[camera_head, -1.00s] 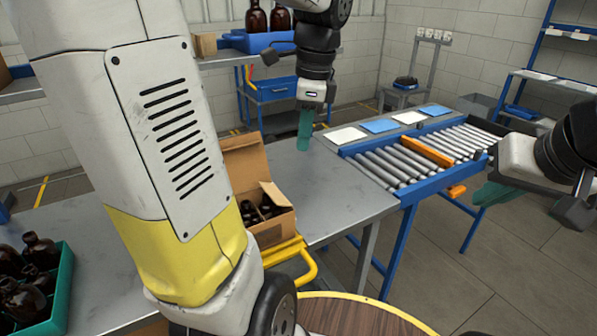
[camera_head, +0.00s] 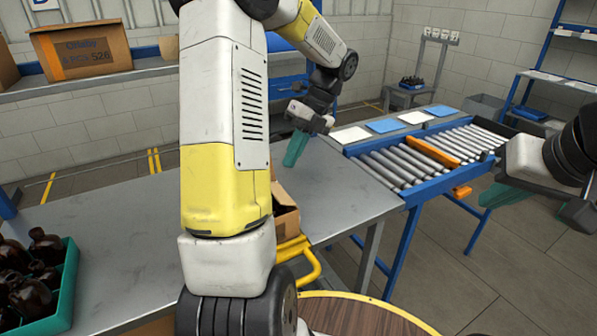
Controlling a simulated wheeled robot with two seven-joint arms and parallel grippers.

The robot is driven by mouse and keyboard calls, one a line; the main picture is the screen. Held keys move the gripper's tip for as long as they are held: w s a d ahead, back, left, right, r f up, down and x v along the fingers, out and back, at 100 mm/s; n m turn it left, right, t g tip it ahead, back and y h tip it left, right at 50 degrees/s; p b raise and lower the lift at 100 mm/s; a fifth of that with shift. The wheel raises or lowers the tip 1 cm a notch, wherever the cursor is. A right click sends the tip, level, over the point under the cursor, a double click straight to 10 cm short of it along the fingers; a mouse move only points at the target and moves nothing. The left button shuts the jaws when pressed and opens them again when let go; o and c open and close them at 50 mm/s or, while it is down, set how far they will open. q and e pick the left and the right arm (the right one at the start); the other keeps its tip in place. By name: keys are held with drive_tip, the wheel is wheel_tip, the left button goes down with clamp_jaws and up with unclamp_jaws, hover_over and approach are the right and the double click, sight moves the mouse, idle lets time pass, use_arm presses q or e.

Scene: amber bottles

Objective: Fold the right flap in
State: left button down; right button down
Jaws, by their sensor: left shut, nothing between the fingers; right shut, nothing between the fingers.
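The cardboard box (camera_head: 286,222) stands on the grey table (camera_head: 345,190), mostly hidden behind my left arm. Only its right side and a strip of its top edge show, so I cannot tell how its right flap lies. My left gripper (camera_head: 294,150), with teal fingers, is shut and empty. It is tilted above the table, behind the visible part of the box and apart from it. My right gripper (camera_head: 500,194) is shut and empty at the far right, in front of the conveyor and well away from the box.
A teal crate (camera_head: 68,290) of amber bottles (camera_head: 30,285) stands at the lower left. The roller conveyor (camera_head: 420,155) with an orange bar adjoins the table on the right. A yellow rail (camera_head: 312,262) is beside the box. The table's right part is clear.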

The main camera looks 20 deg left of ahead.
sight(272, 190)
use_arm(q)
drive_tip(key=x, duration=0.7)
drive_tip(key=shift+s+f, duration=0.1)
drive_tip(key=shift+f, duration=0.2)
drive_tip(key=shift+s+a+t+h, duration=0.2)
drive_tip(key=shift+a+t+h, duration=0.05)
drive_tip(key=shift+t+h, duration=0.15)
drive_tip(key=shift+s+a+f+t+h, duration=0.25)
drive_tip(key=shift+t+h, duration=0.15)
drive_tip(key=shift+t, duration=0.1)
drive_tip(key=shift+s+a+f+t+h, duration=0.15)
drive_tip(key=shift+s+f+t+h, duration=0.05)
drive_tip(key=shift+t+h, duration=0.25)
drive_tip(key=shift+s+f+t+h, duration=0.15)
drive_tip(key=shift+f+t+h, duration=0.1)
drive_tip(key=shift+t, duration=0.1)
drive_tip(key=shift+a+f, duration=0.1)
drive_tip(key=shift+s+f, duration=0.1)
